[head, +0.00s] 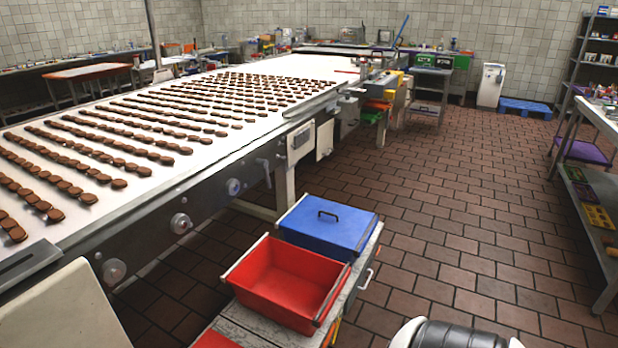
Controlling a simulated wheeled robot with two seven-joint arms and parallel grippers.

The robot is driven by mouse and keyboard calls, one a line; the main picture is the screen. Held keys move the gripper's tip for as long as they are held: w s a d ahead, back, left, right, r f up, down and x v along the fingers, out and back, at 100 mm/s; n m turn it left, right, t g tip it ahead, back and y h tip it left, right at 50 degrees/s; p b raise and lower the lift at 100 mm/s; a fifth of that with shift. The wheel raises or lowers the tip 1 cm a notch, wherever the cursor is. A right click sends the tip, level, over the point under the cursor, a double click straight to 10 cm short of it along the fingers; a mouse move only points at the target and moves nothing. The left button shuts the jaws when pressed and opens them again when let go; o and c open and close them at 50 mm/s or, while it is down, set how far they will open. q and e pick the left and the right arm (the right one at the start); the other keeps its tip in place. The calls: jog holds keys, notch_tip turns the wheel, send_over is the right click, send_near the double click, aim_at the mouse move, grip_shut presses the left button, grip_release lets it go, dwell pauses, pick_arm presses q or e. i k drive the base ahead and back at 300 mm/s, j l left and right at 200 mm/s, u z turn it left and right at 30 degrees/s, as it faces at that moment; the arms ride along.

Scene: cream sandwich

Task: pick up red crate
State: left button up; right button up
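Neither my left nor my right gripper is in view. A white and dark rounded part at the bottom right edge seems to be mine.
The blue box (327,226) has a dark handle on its lid. A long conveyor (255,115) with rows of brown biscuits runs along the left. Brick-tiled floor (445,235) lies clear to the right. Shelving (602,120) stands at the right edge, and a blue pallet (525,107) lies far back.

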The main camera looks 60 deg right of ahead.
aim_at(288, 284)
jog(key=z, duration=1.65)
jog(key=u, duration=2.05)
jog(key=z, duration=2.05)
jog(key=u, duration=0.4)
jog(key=i+l+u, duration=0.15)
jog(key=l+u, duration=0.2)
jog(key=i+l+u, duration=0.1)
jog(key=l+u, duration=0.6)
jog(key=i, duration=0.05)
